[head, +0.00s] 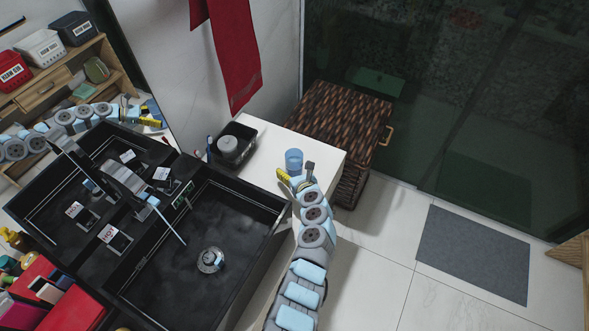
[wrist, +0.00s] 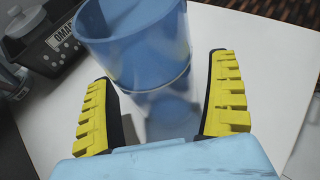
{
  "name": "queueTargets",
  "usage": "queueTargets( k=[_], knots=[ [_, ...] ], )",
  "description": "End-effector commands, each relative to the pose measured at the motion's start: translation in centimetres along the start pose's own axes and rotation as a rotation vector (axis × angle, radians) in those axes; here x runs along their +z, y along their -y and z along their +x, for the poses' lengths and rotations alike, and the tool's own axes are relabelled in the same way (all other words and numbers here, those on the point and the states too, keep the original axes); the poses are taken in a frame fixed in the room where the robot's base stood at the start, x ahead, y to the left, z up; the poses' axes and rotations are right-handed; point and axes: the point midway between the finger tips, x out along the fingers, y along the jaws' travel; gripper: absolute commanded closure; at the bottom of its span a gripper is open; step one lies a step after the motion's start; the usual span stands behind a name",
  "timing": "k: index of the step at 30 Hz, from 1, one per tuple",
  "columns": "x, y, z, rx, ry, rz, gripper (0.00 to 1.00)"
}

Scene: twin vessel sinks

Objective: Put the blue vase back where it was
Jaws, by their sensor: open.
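The blue vase (head: 293,160) stands upright on the white counter (head: 328,152), near its right end. In the wrist view the blue vase (wrist: 137,45) is a translucent cylinder just ahead of my fingertips, with its lower part between and beyond them. My gripper (head: 295,181) is at the near side of the vase in the head view. In the wrist view my gripper (wrist: 165,95) has its two yellow-padded fingers spread wide, with nothing clamped between them. I cannot tell whether either finger touches the vase.
A black basket (head: 234,144) holding a grey container stands left of the vase. A black sink (head: 205,245) lies to the left, a woven hamper (head: 340,112) behind the counter. A red towel (head: 230,50) hangs above.

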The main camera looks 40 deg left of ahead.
Motion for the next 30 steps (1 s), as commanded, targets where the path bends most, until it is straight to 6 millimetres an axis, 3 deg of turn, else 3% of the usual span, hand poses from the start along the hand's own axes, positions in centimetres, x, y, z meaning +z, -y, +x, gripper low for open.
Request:
queueTargets(
  k=[8,30],
  knots=[
    [0.6,0.1,-1.6,-0.003,0.004,0.0,0.1],
    [0.3,0.0,-10.3,-0.001,0.0,0.002,0.1]
  ],
)
